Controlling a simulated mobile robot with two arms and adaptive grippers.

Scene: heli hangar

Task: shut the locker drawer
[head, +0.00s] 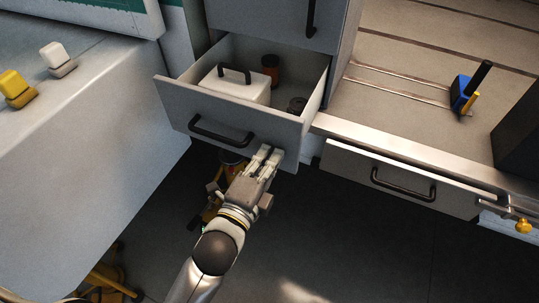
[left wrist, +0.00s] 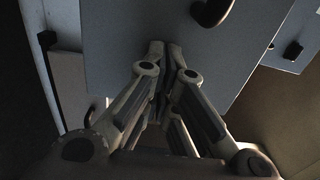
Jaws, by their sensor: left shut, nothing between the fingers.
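The locker drawer (head: 238,115) is grey and stands pulled out of the locker (head: 285,22), with its inside showing. Its front has a black bar handle (head: 221,131). My left gripper (head: 269,152) is shut and empty, with its fingertips at the drawer front, low and to the right of the handle. In the left wrist view the shut fingertips (left wrist: 164,44) are against or very close to the grey drawer front (left wrist: 120,30); I cannot tell if they touch. Part of the black handle (left wrist: 211,12) shows at the top there. My right gripper is not in view.
The drawer holds a white box with a black handle (head: 233,84) and small dark cylinders (head: 270,68). A grey surface (head: 85,110) with white and yellow items is at left. Dark floor lies below.

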